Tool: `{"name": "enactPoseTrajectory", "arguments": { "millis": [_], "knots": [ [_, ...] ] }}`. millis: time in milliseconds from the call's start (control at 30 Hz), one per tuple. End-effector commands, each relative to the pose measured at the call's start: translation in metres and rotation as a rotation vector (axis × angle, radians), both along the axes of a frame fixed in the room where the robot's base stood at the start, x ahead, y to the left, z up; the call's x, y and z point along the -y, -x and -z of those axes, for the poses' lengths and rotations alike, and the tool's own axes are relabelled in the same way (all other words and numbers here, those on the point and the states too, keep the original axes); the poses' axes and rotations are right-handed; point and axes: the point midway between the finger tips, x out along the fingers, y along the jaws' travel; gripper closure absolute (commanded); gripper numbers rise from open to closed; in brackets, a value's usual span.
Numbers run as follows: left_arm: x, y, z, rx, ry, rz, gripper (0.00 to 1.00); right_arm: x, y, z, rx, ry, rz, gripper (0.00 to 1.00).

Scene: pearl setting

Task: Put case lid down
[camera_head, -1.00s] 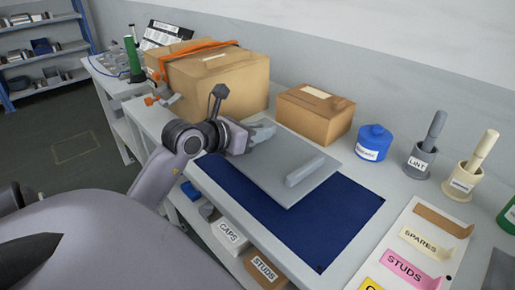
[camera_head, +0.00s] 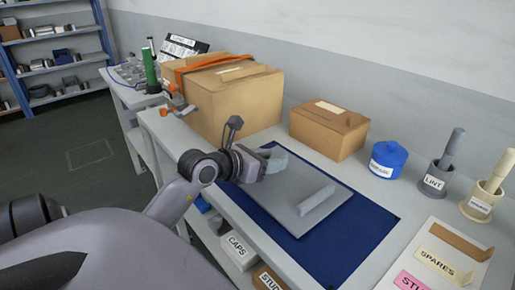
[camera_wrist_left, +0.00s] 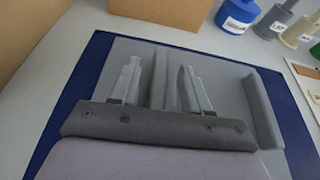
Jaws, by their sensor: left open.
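The case lid (camera_head: 290,220) is a flat grey panel with a raised bar near its right edge. It appears to lie flat on the dark blue mat (camera_head: 352,240), toward the mat's back left part. My left gripper (camera_head: 273,160) is over the lid's far left part. In the left wrist view the gripper (camera_wrist_left: 160,66) is open, its two pale fingers standing apart on either side of a grey ridge on the lid (camera_wrist_left: 226,88). I cannot tell whether the fingers touch it. My right gripper is out of view.
A large cardboard box (camera_head: 240,105) with an orange strap and a smaller box (camera_head: 328,132) stand behind. A blue pot (camera_head: 388,160) and two pestle cups (camera_head: 433,182) are at right, near a label board (camera_head: 450,245). The mat's front right is clear.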

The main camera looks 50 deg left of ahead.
Motion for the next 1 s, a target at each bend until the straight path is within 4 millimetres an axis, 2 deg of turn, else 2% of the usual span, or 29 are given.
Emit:
{"name": "enactPoseTrajectory", "arguments": {
  "millis": [167,400,600,800,1000],
  "knots": [
    [-0.002,0.021,-0.007,-0.003,-0.002,0.001,0.53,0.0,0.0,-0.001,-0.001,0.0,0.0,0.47],
    [-0.005,0.064,-0.022,-0.003,-0.002,-0.001,0.53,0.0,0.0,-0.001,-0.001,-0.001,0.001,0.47],
    [-0.008,0.093,-0.033,-0.002,0.0,-0.001,0.53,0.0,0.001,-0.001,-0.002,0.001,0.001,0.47],
    [-0.009,0.107,-0.039,-0.001,-0.001,0.0,0.53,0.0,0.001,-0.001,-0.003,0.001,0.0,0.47],
    [-0.009,0.11,-0.04,-0.001,-0.001,0.0,0.53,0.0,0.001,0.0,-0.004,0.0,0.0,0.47]
  ]
}}
